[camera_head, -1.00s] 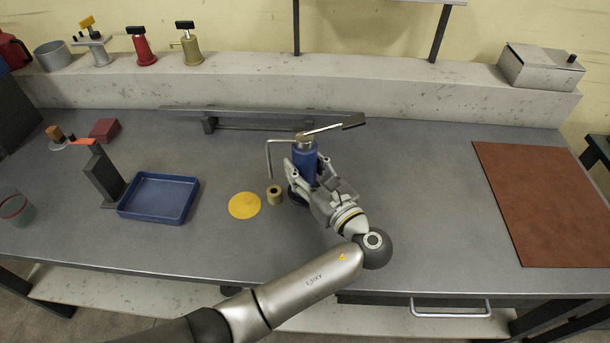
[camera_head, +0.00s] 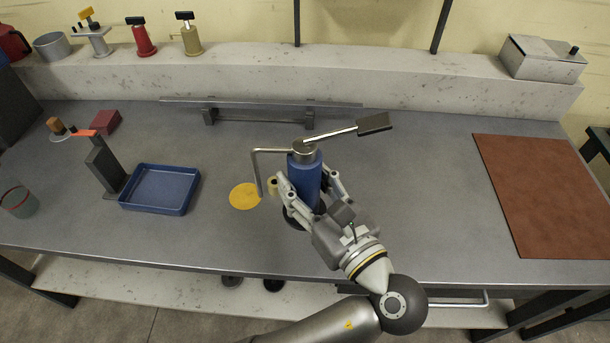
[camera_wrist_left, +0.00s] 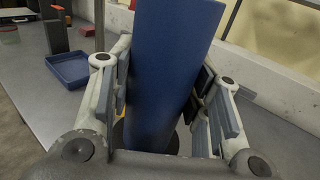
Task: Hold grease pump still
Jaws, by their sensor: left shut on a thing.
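The grease pump (camera_head: 305,178) has a blue cylinder body, a metal cap, a bent spout (camera_head: 258,172) to the left and a lever handle (camera_head: 345,132) with a dark grip pointing right. My left gripper (camera_head: 306,196) is shut around the blue body, one finger on each side. In the left wrist view the blue body (camera_wrist_left: 168,70) fills the space between the finger pads. The pump's dark base is partly hidden by the fingers; I cannot tell whether it touches the bench. A small brass fitting (camera_head: 272,186) stands beside the spout, partly hidden. My right gripper is out of view.
A yellow disc (camera_head: 244,196) lies left of the pump, then a blue tray (camera_head: 160,208) and a dark stand (camera_head: 104,166). A brown mat (camera_head: 545,195) lies at right. Other pumps (camera_head: 141,37) stand on the back ledge. The bench between pump and mat is clear.

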